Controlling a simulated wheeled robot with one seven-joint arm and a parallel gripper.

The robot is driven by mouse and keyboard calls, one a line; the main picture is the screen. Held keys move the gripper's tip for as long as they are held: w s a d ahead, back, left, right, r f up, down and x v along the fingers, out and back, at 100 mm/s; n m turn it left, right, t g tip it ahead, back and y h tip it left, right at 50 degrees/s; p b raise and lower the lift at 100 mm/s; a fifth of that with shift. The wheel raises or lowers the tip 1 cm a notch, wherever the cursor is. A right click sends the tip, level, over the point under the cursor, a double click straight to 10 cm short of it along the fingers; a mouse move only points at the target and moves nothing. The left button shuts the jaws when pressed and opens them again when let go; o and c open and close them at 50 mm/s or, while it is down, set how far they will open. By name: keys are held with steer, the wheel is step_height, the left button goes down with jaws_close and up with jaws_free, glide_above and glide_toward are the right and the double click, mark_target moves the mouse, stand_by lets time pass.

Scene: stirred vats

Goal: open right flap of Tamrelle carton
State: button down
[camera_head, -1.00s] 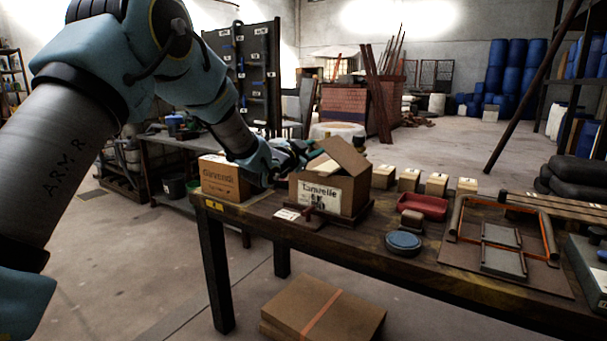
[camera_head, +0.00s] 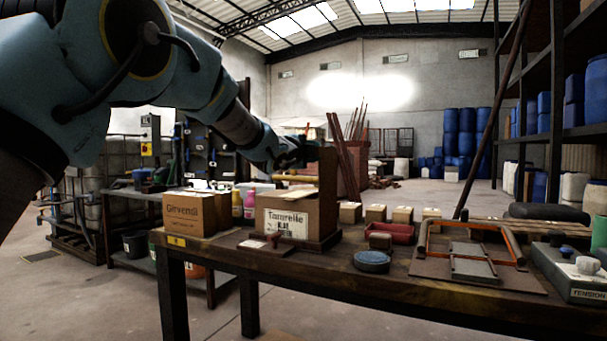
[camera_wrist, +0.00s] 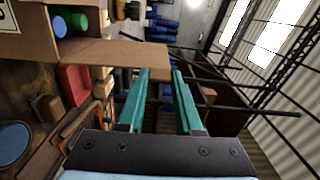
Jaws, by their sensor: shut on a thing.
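The Tamrelle carton (camera_head: 288,219) stands on the wooden table with its white label facing me. Its right flap (camera_head: 327,178) stands about upright. A paler flap (camera_head: 288,193) shows low at the left of its top. My gripper (camera_head: 298,152) is at the upper end of the right flap. In the wrist view the flap (camera_wrist: 100,56) reaches to the tips of my teal fingers (camera_wrist: 160,73), which are shut on it with a gap between them. Part of the carton's inside shows there, with a green round top (camera_wrist: 77,21) and a blue one beside it.
A second carton (camera_head: 190,213) stands close at the left. To the right are several small boxes (camera_head: 375,213), a red tray (camera_head: 397,233), a blue round lid (camera_head: 371,261) and an orange-framed device (camera_head: 472,250). Pink and yellow bottles (camera_head: 249,204) show behind the carton.

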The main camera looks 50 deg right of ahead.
steer(key=s+d+f+m+b, duration=0.2)
steer(key=s+m+b, duration=0.4)
steer(key=b, duration=0.4)
steer(key=shift+s+m, duration=0.3)
steer(key=shift+s, duration=0.3)
steer(key=c, duration=0.8)
jaws_free()
steer(key=shift+c, duration=0.2)
steer(key=b+v, duration=0.4)
steer(key=v, duration=0.6)
steer(key=shift+a, duration=0.4)
